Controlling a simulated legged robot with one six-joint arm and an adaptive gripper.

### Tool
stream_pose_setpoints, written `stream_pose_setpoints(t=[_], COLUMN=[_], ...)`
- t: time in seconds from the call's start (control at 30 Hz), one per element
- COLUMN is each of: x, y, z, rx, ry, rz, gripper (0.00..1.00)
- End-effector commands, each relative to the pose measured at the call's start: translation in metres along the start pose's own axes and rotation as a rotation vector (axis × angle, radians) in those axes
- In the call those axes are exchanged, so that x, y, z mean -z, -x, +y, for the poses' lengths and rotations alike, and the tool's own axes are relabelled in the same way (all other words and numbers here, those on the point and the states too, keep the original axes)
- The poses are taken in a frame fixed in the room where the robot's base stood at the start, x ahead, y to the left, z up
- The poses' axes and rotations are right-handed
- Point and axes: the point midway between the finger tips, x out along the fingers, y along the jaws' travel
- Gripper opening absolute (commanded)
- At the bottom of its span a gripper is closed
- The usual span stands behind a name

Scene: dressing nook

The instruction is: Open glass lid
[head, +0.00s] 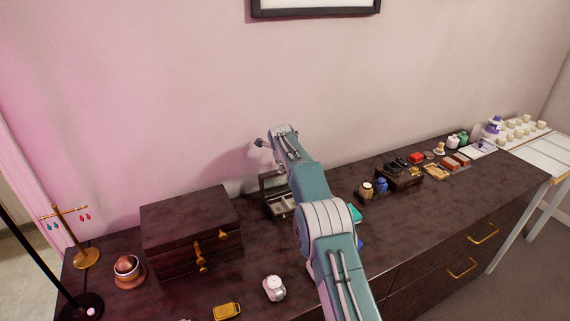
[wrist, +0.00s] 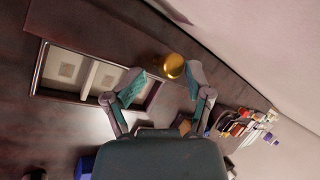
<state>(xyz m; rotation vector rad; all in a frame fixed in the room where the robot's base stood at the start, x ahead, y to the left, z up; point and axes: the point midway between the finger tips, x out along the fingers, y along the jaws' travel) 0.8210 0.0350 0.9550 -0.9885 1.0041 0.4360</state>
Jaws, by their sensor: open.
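A small dark-framed box (head: 279,207) with pale compartments stands on the dresser beside my arm in the head view. A dark frame, apparently its lid (head: 266,182), stands raised at its back. My arm hides part of the box. In the wrist view the compartmented box (wrist: 85,98) lies to the left, and a round gold knob (wrist: 172,66) shows near the fingertips. My gripper (wrist: 163,80) is open, with nothing visibly held between its fingers. In the head view my gripper (head: 270,142) is above and behind the box, near the wall.
A large dark wooden chest (head: 190,230) with gold fittings stands left of the box. A white jar (head: 274,288) and a gold item (head: 227,311) lie in front. Several small items and a dark organizer (head: 402,178) stand right of my arm. The wall (head: 200,100) is close behind.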

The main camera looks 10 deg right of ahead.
Motion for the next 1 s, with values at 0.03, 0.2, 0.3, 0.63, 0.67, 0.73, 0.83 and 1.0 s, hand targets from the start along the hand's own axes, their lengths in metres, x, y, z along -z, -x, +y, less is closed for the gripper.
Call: stream_pose_setpoints(t=[0.03,0.2,0.3,0.63,0.67,0.73,0.83,1.0], x=[0.000,0.000,-0.001,-0.001,-0.002,-0.002,-0.003,-0.003], y=[0.001,0.005,0.014,0.066,0.072,0.085,0.102,0.118], z=[-0.001,-0.003,-0.004,-0.003,-0.003,-0.002,-0.002,-0.001], rx=[0.002,0.005,0.007,0.007,0.006,0.005,0.005,0.002], ry=[-0.001,-0.001,-0.001,0.000,0.000,0.001,0.002,0.001], rz=[-0.001,-0.002,-0.004,-0.002,-0.002,-0.002,-0.002,0.000], gripper=[0.65,0.65,0.65,0.65,0.65,0.65,0.65,0.65])
